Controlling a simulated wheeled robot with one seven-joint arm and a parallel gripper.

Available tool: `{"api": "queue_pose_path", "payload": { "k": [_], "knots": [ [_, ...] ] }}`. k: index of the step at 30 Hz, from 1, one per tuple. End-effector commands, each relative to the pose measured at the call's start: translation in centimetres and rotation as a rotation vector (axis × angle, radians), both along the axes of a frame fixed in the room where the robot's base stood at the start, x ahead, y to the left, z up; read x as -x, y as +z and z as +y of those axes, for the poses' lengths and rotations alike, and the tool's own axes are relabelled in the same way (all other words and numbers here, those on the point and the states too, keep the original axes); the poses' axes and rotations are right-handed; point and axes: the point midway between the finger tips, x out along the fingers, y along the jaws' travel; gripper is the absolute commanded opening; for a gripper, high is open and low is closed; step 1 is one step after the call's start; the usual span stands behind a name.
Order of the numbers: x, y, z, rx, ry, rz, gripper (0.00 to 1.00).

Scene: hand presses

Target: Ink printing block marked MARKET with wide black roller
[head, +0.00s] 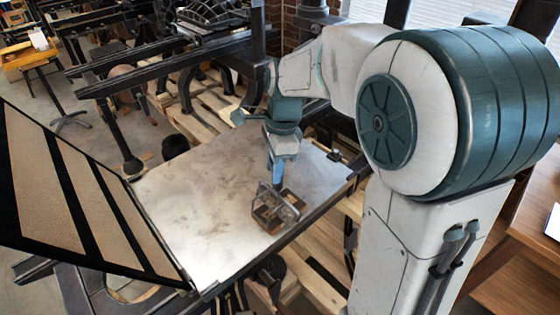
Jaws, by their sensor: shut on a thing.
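My gripper (276,184) points down over the right front part of a flat metal press bed (190,200). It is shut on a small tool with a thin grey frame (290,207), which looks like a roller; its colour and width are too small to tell. The tool is right at a brown block (266,215) lying on the bed. I cannot tell whether the two touch. The lettering on the block is too small to read, so MARKET cannot be confirmed. The gripper's fingertips are partly hidden by the tool.
A hinged frame with pale panels (70,190) stands raised at the bed's left edge. The bed's left and middle are clear. Dark press beams (170,65) and a dark upright (258,35) stand behind. A wooden table (520,240) is at right.

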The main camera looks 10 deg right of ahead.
Motion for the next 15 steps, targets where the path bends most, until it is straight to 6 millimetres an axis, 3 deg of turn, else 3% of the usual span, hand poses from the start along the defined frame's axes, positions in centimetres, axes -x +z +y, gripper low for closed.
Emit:
{"api": "queue_pose_path", "payload": {
  "k": [15],
  "knots": [
    [1.6, -0.1, 2.2, 0.0, 0.003, 0.004, 0.09]
  ]
}}
